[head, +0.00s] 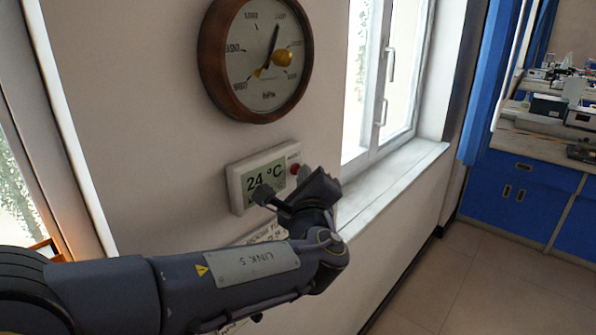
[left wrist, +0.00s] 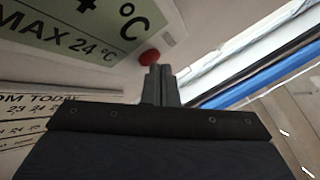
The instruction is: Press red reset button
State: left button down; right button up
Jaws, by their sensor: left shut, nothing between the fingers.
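The red button (head: 295,169) is a small round knob at the right side of a white wall thermostat (head: 236,192) whose display reads 24 °C. In the left wrist view the button (left wrist: 149,57) shows just above and left of the fingertips. My left gripper (head: 318,188) is in front of the thermostat's lower right, and in the left wrist view its fingers (left wrist: 160,74) are shut together with nothing between them. The tips are near the button; I cannot tell whether they touch it. My right gripper is in neither view.
A round wooden-framed dial (head: 240,75) hangs above the thermostat. A window with a white sill (head: 400,180) is to the right. A printed sheet (left wrist: 30,118) is below the thermostat. Blue cabinets (head: 520,200) stand far right.

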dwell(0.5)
pick_arm(q)
jog(key=shift+s+d, duration=0.4)
jog(key=shift+d, duration=0.15)
jog(key=s+d, duration=0.1)
jog(key=d, duration=0.1)
jog(key=s+d+b, duration=0.1)
jog(key=s+d, duration=0.1)
dwell(0.4)
dwell(0.5)
